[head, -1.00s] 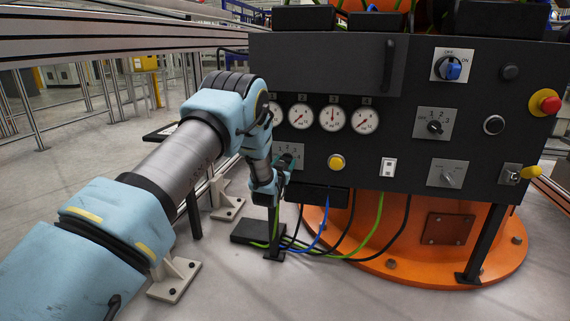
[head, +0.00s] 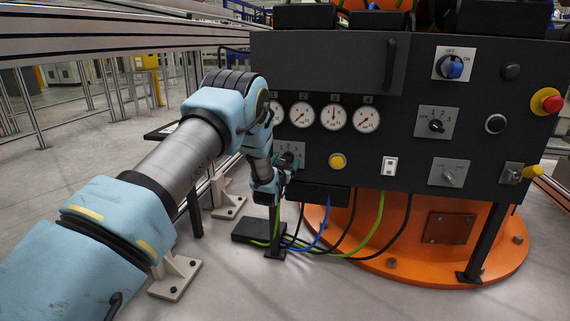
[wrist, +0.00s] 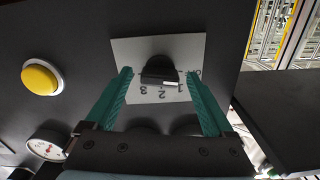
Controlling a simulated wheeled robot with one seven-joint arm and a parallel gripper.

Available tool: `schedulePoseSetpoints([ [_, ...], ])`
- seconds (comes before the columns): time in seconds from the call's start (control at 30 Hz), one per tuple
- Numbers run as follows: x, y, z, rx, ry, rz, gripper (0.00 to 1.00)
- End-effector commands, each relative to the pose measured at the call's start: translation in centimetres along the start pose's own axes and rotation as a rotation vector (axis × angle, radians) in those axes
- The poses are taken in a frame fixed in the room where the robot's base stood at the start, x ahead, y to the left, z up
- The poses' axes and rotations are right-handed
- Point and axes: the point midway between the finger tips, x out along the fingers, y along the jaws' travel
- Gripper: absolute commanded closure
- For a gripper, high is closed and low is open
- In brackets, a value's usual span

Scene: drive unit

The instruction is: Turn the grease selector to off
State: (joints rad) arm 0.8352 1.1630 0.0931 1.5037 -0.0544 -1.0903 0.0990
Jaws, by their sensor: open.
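A selector with a black knob (wrist: 158,70) on a pale plate (wrist: 195,48) is in the wrist view. The plate carries numbers, upside down in this view. The knob has a white mark, near the number side; its exact setting is hard to tell. My gripper (wrist: 160,76) is open, with one green finger on each side of the knob; I cannot tell whether either touches it. In the head view the same plate (head: 297,148) is at the panel's lower left, partly hidden by my gripper (head: 287,167). No "grease" label is readable.
The dark panel (head: 390,150) also bears gauges (head: 333,117), a yellow button (head: 338,160), a white switch (head: 389,166), another numbered selector (head: 437,125), a grey selector (head: 449,175), a blue switch (head: 452,67) and a red button (head: 547,102). Cables (head: 350,240) hang below.

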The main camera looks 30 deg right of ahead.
Motion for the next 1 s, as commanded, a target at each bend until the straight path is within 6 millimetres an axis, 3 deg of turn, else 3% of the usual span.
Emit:
schedulePoseSetpoints([
  [0.17,-1.5,0.0,-0.1,0.0,-0.002,0.0,0.12],
  [0.6,-9.4,0.0,0.0,0.0,-0.003,0.0,0.12],
  [0.8,-10.7,0.0,0.0,0.0,-0.001,0.0,0.12],
  [1.0,-10.8,0.0,0.0,0.0,0.0,0.0,0.12],
])
